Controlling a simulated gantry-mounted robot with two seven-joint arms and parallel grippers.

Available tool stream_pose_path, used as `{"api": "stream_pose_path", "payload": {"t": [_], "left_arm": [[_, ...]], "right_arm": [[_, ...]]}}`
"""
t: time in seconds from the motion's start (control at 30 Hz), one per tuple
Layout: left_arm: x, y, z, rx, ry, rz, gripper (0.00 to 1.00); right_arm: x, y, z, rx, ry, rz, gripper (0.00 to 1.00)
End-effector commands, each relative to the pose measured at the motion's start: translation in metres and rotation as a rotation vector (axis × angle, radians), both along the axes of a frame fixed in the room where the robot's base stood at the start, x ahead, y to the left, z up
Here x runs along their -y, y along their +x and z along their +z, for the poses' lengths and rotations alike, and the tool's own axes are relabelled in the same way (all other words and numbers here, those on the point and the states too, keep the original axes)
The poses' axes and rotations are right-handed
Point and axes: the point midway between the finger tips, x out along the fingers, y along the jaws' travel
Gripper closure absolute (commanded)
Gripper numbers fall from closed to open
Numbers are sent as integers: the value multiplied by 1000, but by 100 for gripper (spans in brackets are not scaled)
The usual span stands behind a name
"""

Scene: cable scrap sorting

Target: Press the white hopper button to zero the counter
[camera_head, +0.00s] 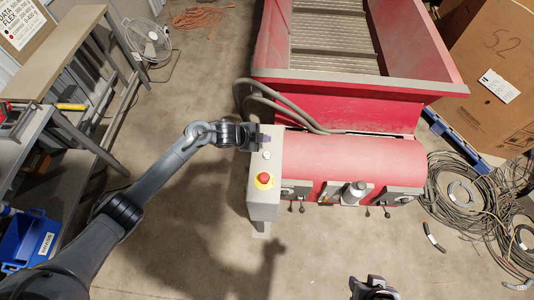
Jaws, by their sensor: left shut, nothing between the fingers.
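The red hopper (345,165) stands right of centre, with a grey control box (263,205) on its left end. A small white button (266,155) sits on the box top, above a red mushroom button (264,178) on a yellow ring. My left gripper (264,138) is shut and empty at the box's upper end, just above the white button in the picture. Whether it touches the box or the button I cannot tell. Part of my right gripper (373,286) shows at the bottom edge, away from the box; its jaw state is unclear.
Grey hoses (275,100) loop beside the box's upper end. Small levers hang along the hopper's front. Cable coils (462,195) and a large cardboard box (490,80) lie at the right. A shelf, a fan (148,40) and a blue bin (28,240) stand left. Floor below is clear.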

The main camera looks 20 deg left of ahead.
Motion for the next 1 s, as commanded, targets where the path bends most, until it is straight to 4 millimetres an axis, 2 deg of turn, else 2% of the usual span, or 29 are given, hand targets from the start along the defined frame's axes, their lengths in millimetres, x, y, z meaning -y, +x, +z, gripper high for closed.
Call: {"api": "stream_pose_path", "payload": {"t": [0.27,0.73,1.0], "left_arm": [[0,0,-14,0,0,0,100],[0,0,-68,1,0,1,100],[0,0,-86,0,-1,1,100]], "right_arm": [[0,0,-14,0,-1,1,57],[3,0,-69,2,-10,6,57],[2,1,-80,0,-9,5,57]]}}
